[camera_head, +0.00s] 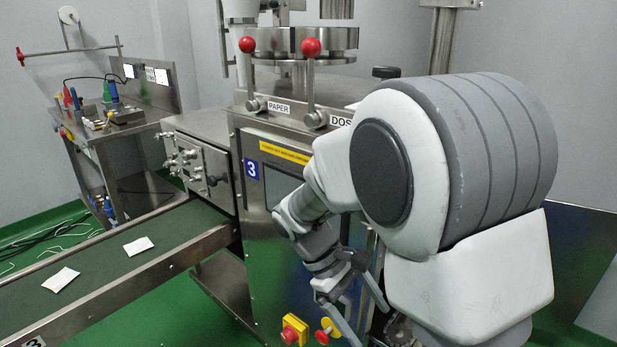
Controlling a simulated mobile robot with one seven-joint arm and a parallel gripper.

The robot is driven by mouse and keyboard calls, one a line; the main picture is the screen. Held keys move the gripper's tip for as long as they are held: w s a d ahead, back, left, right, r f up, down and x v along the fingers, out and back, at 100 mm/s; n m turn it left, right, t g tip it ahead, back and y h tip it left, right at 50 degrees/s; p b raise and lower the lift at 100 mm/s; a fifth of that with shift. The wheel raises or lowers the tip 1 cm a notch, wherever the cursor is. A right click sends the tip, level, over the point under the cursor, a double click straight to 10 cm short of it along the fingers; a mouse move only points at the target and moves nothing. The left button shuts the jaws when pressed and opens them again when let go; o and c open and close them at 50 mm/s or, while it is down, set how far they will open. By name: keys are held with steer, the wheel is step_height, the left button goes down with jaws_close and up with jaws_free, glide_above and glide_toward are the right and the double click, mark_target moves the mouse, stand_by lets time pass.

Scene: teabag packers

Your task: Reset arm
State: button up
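My arm fills the right half of the head view, with its big grey and white joint close to the camera. It reaches forward and down toward the front of the machine (262,140). My gripper (366,318) is at the lower middle, pointing down, in front of the machine's lower front. Two slim grey fingers show, apart from each other with a gap between them. I see nothing held in the gap. Part of the gripper's right side is close to my arm's outline.
A yellow box with a red button (293,330) and a red and yellow knob (327,331) sit just left of the gripper. Two red-topped levers (311,48) stand above. A green conveyor (110,262) with two white packets (60,279) runs left. A metal workbench (130,135) stands behind.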

steer(key=s+d+r+m+t+y, duration=0.4)
steer(key=s+r+m+t+y, duration=0.35)
steer(key=s+r, duration=0.5)
step_height(320, 180, up, 28)
steer(key=m+h+p, duration=0.1)
steer(key=p, duration=2.7)
steer(key=shift+w+r+t, duration=0.2)
steer(key=shift+w+t, duration=0.2)
steer(key=shift+t, duration=0.05)
